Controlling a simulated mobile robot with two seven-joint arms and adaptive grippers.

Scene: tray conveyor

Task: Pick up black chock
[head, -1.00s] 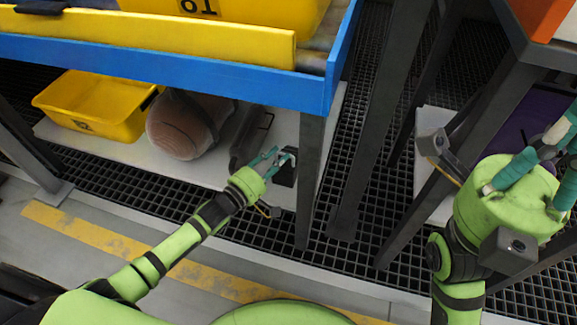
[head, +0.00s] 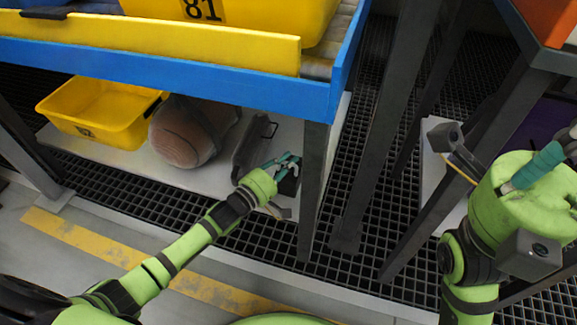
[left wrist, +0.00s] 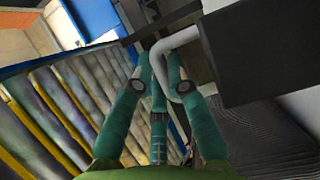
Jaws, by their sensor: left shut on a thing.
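The black chock (head: 289,186) is at the right end of the low grey shelf, next to the dark table leg. In the left wrist view it is a large black block (left wrist: 265,50) with a pale bent handle (left wrist: 178,42). My left gripper (head: 286,164) is shut on that handle, its teal fingers on both sides of it (left wrist: 160,75). The fingers hide part of the chock in the head view. I cannot tell whether the chock touches the shelf. My right gripper (head: 555,160) is at the right edge, partly cut off, its opening unclear.
The blue and yellow conveyor (head: 230,88) overhangs the low shelf (head: 115,168). A yellow bin (head: 95,112), a brown rounded object (head: 180,135) and a dark grey object with a handle (head: 250,148) stand left of the chock. The table leg (head: 313,195) is close on the right.

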